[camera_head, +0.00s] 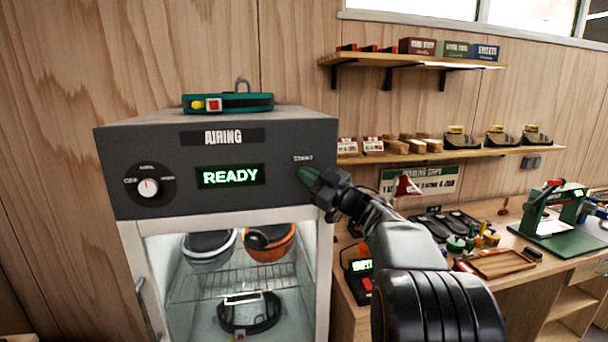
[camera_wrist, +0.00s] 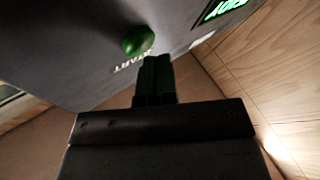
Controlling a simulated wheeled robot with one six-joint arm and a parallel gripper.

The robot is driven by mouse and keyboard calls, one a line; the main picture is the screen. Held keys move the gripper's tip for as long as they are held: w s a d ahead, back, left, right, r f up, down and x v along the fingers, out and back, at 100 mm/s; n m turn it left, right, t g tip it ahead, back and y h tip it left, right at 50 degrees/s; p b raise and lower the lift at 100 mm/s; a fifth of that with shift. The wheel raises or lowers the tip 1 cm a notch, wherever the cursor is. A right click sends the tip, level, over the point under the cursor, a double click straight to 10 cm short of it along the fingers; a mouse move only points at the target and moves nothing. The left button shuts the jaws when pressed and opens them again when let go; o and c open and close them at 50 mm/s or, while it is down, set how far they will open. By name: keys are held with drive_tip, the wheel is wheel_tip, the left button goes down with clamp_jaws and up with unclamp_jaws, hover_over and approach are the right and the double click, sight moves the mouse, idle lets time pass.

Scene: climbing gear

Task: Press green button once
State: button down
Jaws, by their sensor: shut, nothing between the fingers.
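The green button (camera_wrist: 138,41) is a round knob on the dark front panel of the airing cabinet (camera_head: 150,200). In the wrist view it stands out from the panel beside the START lettering. The cabinet's display (camera_head: 230,176) reads READY in green.
A dial (camera_head: 149,188) is on the panel's left. A green strap (camera_head: 228,103) lies on top of the cabinet. Helmets (camera_head: 270,243) sit inside behind the glass. A workbench (camera_head: 560,262) with tools stands at the right, below two wall shelves (camera_head: 440,155).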

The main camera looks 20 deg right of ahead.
drive_tip(key=shift+w, duration=0.35)
idle(0.3)
drive_tip(key=shift+s, duration=0.1)
idle(0.3)
drive_tip(key=shift+s+a+b, duration=0.1)
drive_tip(key=shift+s+b, duration=0.2)
drive_tip(key=shift+s, duration=0.4)
drive_tip(key=s+b, duration=0.1)
drive_tip(key=s, duration=0.1)
drive_tip(key=s+a+b, duration=0.1)
drive_tip(key=s, duration=0.2)
idle(0.3)
idle(0.7)
